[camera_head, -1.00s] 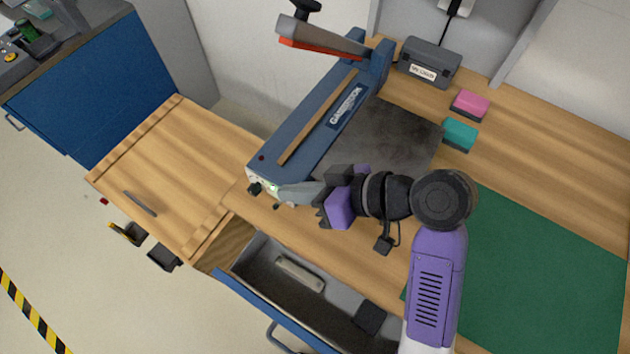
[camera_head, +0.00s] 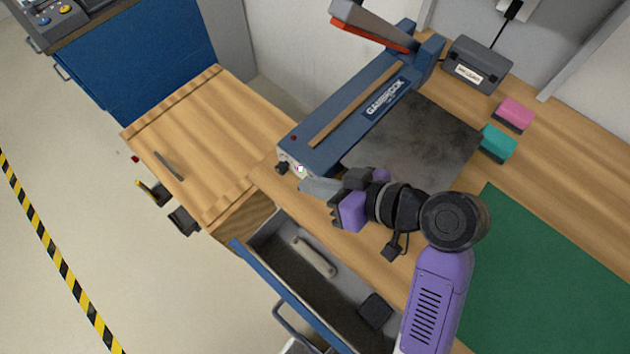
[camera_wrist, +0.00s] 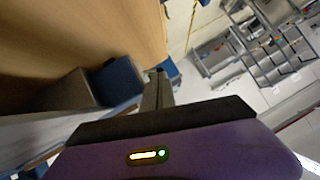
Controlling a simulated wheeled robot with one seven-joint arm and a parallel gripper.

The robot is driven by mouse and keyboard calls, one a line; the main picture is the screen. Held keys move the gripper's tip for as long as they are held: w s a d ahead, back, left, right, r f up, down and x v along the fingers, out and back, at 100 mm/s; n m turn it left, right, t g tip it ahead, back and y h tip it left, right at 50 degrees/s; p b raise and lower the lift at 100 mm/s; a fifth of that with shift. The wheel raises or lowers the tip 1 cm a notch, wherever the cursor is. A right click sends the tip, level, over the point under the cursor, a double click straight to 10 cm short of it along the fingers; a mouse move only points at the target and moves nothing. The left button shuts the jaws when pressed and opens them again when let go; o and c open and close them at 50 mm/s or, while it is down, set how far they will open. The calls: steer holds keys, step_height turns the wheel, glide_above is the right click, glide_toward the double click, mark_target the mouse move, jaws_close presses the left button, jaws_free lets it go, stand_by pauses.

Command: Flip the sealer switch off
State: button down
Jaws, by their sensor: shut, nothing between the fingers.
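The blue sealer (camera_head: 330,140), with a raised lever arm (camera_head: 372,25), stands on the wooden bench in the head view. Its near end panel (camera_head: 292,165) has a lit green light (camera_head: 301,169) and a small black part (camera_head: 282,168) at its left. I cannot tell the switch or its position for sure. My gripper (camera_head: 305,187) is shut and empty, just in front of and below the panel's light. Contact cannot be made out. In the wrist view my shut fingers (camera_wrist: 157,92) point away from the camera, near a blue block-like shape that I cannot identify surely.
An open drawer (camera_head: 256,268) with a pale bar (camera_head: 314,257) and a dark block (camera_head: 375,310) lies below my gripper. A metal plate (camera_head: 425,145), pink block (camera_head: 514,113), teal block (camera_head: 497,143) and green mat (camera_head: 550,270) are right. A wooden-topped surface (camera_head: 215,150) stands left.

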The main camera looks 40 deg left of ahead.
steer(key=shift+s+f+n+t+b, duration=0.2)
steer(key=shift+s+n+t+b, duration=0.15)
steer(key=shift+n+t+b, duration=0.25)
steer(key=shift+s+f+t+b, duration=0.25)
steer(key=shift+t+b, duration=0.15)
steer(key=shift+b, duration=0.4)
steer(key=shift+s+a+f+n+t+b, duration=0.1)
steer(key=shift+s+f+n+t+b, duration=0.1)
steer(key=shift+n+t+b, duration=0.55)
steer(key=shift+s+f+n+t+b, duration=0.2)
steer(key=shift+n+t+b, duration=0.3)
steer(key=shift+b, duration=0.35)
steer(key=shift+w+r, duration=0.1)
steer(key=shift+w, duration=0.1)
steer(key=shift+w+r, duration=0.2)
steer(key=shift+w, duration=0.4)
